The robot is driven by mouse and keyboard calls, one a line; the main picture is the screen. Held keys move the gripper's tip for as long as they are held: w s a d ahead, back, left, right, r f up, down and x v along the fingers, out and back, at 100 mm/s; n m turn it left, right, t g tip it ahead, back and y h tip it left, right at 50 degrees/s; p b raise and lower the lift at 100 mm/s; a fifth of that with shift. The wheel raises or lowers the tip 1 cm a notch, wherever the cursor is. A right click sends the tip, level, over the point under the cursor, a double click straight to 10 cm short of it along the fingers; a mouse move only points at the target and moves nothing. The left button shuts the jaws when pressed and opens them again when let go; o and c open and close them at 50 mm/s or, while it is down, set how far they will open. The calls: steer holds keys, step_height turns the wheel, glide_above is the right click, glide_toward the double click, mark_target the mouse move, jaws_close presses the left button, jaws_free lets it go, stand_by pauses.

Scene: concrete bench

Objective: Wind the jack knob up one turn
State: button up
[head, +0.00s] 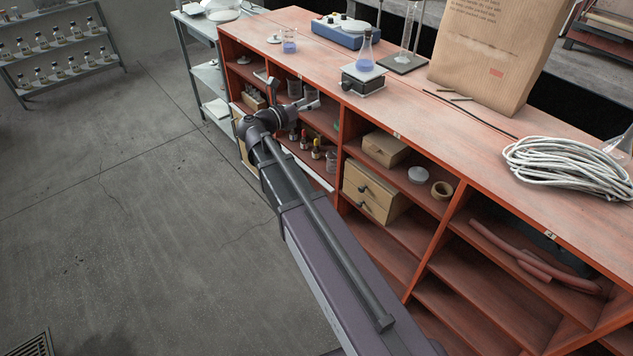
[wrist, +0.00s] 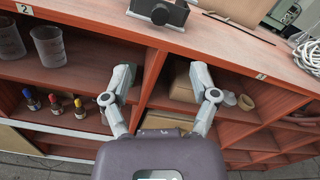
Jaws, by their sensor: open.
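The lab jack (head: 362,84) is a small dark block with a pale top plate, standing near the front edge of the red bench. A flask of blue liquid (head: 366,53) stands on it. In the wrist view the jack (wrist: 175,13) shows at the top, cut by the frame edge. Its round dark knob (wrist: 161,14) faces me. My gripper (wrist: 163,78) is open and empty, its two grey fingers spread below the knob and apart from it. In the head view my gripper (head: 293,96) is in front of the shelves, left of the jack and lower.
The red bench top (head: 412,107) has its front edge between my gripper and the jack. A blue-based device (head: 347,33), a stand (head: 404,62), a beaker (head: 289,42), a paper bag (head: 497,50) and coiled cable (head: 568,165) are on it. Shelves below hold boxes and bottles. Floor at left is clear.

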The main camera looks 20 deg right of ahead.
steer(key=s+a+f+m+g+y, duration=0.3)
steer(key=s+f+m+g+y, duration=0.2)
steer(key=s+f+m+y, duration=0.6)
steer(key=shift+s+f+m+y, duration=0.3)
steer(key=shift+s+f+m, duration=1.95)
steer(key=shift+m, duration=1.65)
steer(key=shift+w+f, duration=0.35)
steer(key=shift+w, duration=0.1)
steer(key=w+d+r+n+t+h, duration=0.2)
steer(key=w+r+n+h, duration=0.3)
steer(key=w+r+n, duration=0.2)
steer(key=w+d+r+n+t+h, duration=0.1)
steer(key=w+r+n+t+h, duration=0.2)
steer(key=w+r+n+h, duration=0.3)
step_height(320, 180, up, 4)
steer(key=shift+w+d+f+n+h, duration=0.2)
steer(key=shift+w+d+n+h, duration=0.15)
steer(key=shift+w, duration=0.65)
steer(key=shift+d, duration=0.1)
